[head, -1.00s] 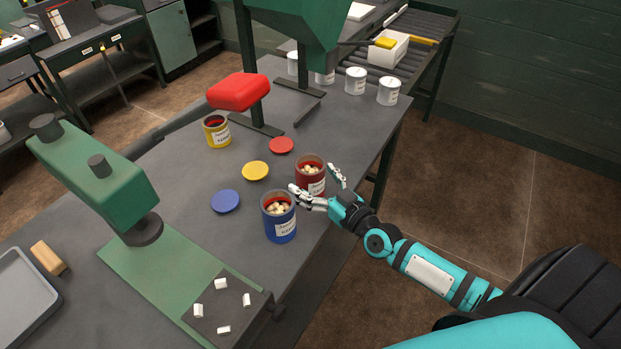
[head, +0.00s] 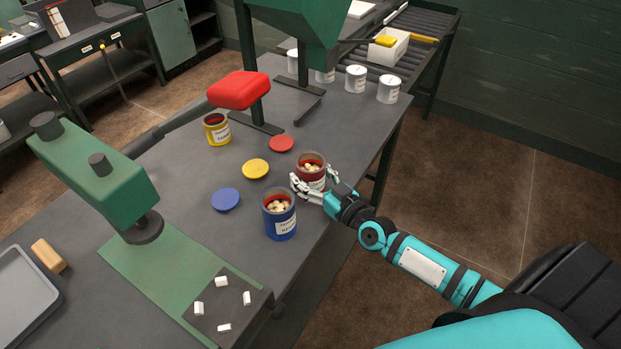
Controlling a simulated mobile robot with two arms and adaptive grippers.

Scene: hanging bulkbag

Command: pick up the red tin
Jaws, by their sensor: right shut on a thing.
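The red tin (head: 313,169) stands upright and open near the right edge of the grey table, with pale pieces inside and a white label on its front. My right gripper (head: 314,183) reaches in from the right and is shut on the red tin, one finger on each side of it. The fingers hide part of its lower body. I cannot tell whether its base is clear of the table. My left gripper is not in view.
A blue tin (head: 281,226) stands close in front of the red tin. Blue (head: 226,199), yellow (head: 255,169) and red (head: 281,143) lids lie to the left. A yellow tin (head: 216,134) stands farther back. A green press (head: 110,180) stands at the left.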

